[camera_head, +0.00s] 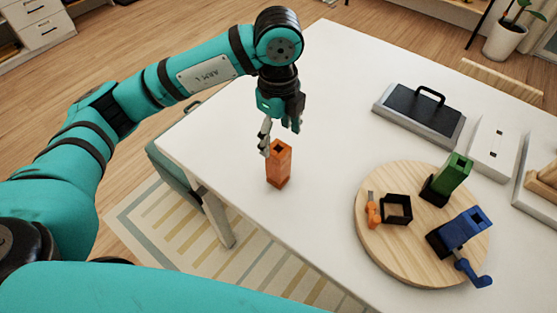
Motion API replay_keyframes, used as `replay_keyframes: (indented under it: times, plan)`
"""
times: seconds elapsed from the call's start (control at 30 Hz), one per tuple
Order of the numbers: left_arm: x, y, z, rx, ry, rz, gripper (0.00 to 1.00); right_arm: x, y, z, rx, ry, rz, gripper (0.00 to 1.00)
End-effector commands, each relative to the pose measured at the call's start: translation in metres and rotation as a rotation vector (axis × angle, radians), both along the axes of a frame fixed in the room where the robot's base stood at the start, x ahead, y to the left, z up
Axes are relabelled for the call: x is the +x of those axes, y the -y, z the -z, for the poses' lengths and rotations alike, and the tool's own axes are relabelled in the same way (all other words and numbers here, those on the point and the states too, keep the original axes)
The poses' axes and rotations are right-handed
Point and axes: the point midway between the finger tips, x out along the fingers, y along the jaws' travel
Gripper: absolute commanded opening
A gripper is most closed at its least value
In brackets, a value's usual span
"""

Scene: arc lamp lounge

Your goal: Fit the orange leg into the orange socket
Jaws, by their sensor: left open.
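The orange leg (279,167), a square block with a hole in its top, stands upright on the white table. My left gripper (281,130) is open and points down just above and behind the leg's top. One finger is close to the leg's upper left edge; I cannot tell whether it touches. The orange socket (398,221) is an empty black square frame with an orange lever (372,211) at its left. It sits on a round wooden board (386,262) to the right of the leg. My right gripper is out of view.
On the board, a green leg (455,172) and a blue leg (463,229) stand tilted in black sockets. A dark-topped grey block with a handle (420,112) and a white plate (494,146) lie behind. The white table (330,110) is clear between leg and board.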

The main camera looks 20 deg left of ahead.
Motion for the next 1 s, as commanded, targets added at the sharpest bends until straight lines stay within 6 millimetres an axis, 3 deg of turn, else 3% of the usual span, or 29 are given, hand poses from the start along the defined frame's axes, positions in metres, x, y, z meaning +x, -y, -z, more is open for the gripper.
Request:
replay_keyframes:
  times: [0.1,0.37,0.53,0.7,0.97,1.0]
  plan:
    - [-0.001,-0.001,0.019,0.001,-0.004,0.0,0.69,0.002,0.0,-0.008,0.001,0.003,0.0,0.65]
    - [0.0,0.0,0.039,0.0,-0.002,0.0,0.69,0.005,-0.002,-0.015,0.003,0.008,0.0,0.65]
    - [-0.002,0.0,0.062,0.001,-0.006,0.0,0.69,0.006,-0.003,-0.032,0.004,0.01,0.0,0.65]
    - [-0.001,0.0,0.083,0.001,-0.002,0.001,0.69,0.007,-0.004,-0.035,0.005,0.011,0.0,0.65]
    - [-0.001,0.001,0.087,-0.001,0.001,0.002,0.69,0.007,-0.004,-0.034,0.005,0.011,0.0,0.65]
    - [-0.001,0.001,0.087,-0.001,0.001,0.002,0.64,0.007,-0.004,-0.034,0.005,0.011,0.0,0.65]
